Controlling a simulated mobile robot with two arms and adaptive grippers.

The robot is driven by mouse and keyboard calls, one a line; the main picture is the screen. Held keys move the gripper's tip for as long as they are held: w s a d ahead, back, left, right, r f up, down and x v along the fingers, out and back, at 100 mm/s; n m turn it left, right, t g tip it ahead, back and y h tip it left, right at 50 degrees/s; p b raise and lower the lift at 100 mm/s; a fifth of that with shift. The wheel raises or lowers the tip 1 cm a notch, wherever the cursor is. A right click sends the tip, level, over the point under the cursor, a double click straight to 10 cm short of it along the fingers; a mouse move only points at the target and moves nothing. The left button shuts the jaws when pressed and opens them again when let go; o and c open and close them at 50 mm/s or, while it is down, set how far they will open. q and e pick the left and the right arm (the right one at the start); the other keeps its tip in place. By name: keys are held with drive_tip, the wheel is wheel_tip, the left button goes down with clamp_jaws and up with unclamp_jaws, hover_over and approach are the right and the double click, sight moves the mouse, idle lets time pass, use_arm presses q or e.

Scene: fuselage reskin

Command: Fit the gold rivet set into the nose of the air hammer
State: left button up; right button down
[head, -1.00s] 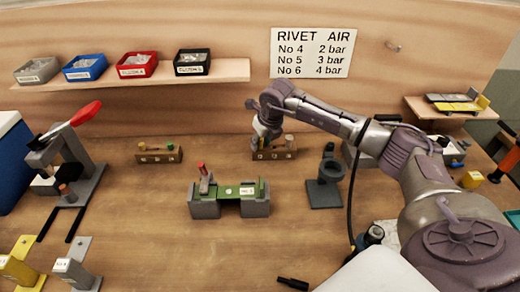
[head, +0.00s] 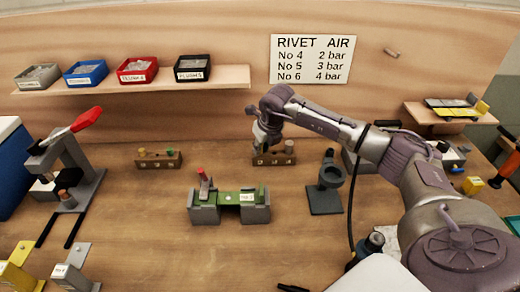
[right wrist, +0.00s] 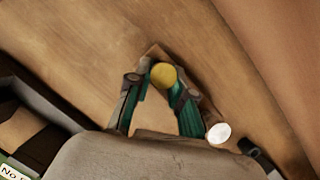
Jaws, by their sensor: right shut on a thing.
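My right gripper (head: 262,146) is at the wooden block (head: 274,159) in the back middle of the bench. In the right wrist view its fingers (right wrist: 160,92) are closed around a round gold piece, the gold rivet set (right wrist: 163,75), seen from above. I cannot tell whether the set is still seated in the block. A pale round-topped piece (right wrist: 218,132) stands beside the fingers. An orange and black tool (head: 504,166) at the right edge may be the air hammer; its nose is not clear. My left gripper is not in view.
A second wooden block (head: 158,160) with small pegs stands left. A green part on grey supports (head: 229,206) and a dark ring stand (head: 325,187) are in the middle. A red-handled press (head: 66,165) is at left. A shelf (head: 140,94) with bins hangs behind.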

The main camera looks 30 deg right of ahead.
drive_tip(key=shift+r+p, duration=0.8)
drive_tip(key=shift+r, duration=0.85)
drive_tip(key=shift+r+p, duration=0.75)
drive_tip(key=shift+r, duration=0.65)
drive_tip(key=shift+w+r, duration=0.1)
